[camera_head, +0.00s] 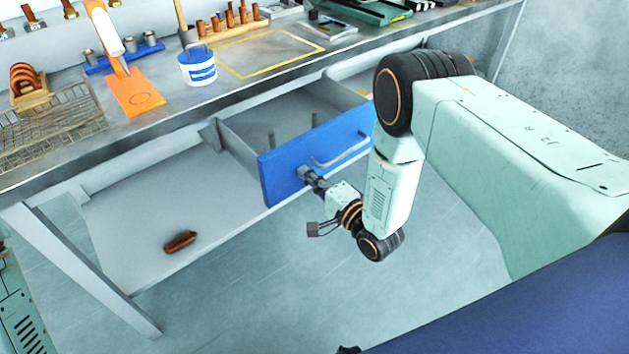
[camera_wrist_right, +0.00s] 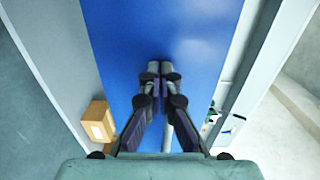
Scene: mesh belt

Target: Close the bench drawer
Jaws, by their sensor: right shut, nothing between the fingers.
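The bench drawer has a blue front (camera_head: 285,172) with a pale bar handle (camera_head: 341,152). It stands pulled out from under the grey bench, and its open inside shows behind the front. My right gripper (camera_head: 305,174) is shut and empty, with its fingertips at the blue front, left of the handle. In the right wrist view the shut fingertips (camera_wrist_right: 160,68) point at the blue front (camera_wrist_right: 160,30), which fills the middle; I cannot tell whether they touch it. My left gripper is not in view.
The bench top (camera_head: 190,118) carries a white and blue bucket (camera_head: 198,68), an orange board (camera_head: 134,92) and a wire rack (camera_head: 45,125). A brown piece (camera_head: 180,241) lies on the lower shelf. The right wrist view shows a cardboard box (camera_wrist_right: 99,122) at the left.

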